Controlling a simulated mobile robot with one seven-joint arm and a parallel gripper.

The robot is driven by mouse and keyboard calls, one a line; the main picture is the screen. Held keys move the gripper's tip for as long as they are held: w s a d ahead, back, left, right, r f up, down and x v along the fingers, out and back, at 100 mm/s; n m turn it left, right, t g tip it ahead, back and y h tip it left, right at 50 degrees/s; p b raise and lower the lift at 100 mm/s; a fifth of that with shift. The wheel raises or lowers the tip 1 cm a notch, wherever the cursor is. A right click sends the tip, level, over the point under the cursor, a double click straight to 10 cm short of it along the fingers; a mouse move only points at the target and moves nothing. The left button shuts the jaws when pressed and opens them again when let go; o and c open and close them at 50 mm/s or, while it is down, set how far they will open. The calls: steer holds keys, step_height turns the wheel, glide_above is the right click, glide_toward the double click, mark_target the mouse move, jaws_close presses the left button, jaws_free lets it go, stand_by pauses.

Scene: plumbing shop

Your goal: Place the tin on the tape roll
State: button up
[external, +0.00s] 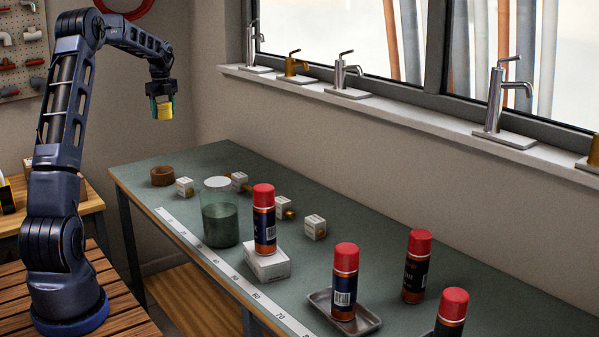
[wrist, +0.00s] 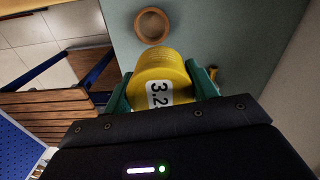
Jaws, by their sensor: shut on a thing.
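The tin is a yellow can with a white label reading "3.2" (wrist: 162,68). My gripper (external: 162,106) is shut on the tin and holds it high in the air, above the far left end of the bench; the tin also shows in the external view (external: 165,110). In the wrist view the green fingers of my gripper (wrist: 162,92) press on both sides of the tin. The tape roll is a brown ring (external: 162,176) lying flat on the bench near its far left corner. In the wrist view the tape roll (wrist: 152,25) shows beyond the tin, apart from it.
A green glass jar (external: 220,222) with a pale lid and several small white boxes (external: 315,227) stand right of the tape roll. Several red-capped spray cans (external: 345,282) stand nearer, one on a white box (external: 266,263), another in a metal tray (external: 366,322). The bench around the tape roll is mostly clear.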

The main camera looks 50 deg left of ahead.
mark_target(162, 170)
steer(key=shift+s+a, duration=0.75)
steer(key=shift+s, duration=0.25)
steer(key=shift+s+f, duration=0.15)
steer(key=shift+f, duration=0.15)
step_height(162, 170, down, 19)
steer(key=shift+f, duration=0.1)
steer(key=shift+f, duration=0.15)
steer(key=o, duration=1.1)
steer(key=shift+c, duration=0.2)
step_height(162, 170, up, 12)
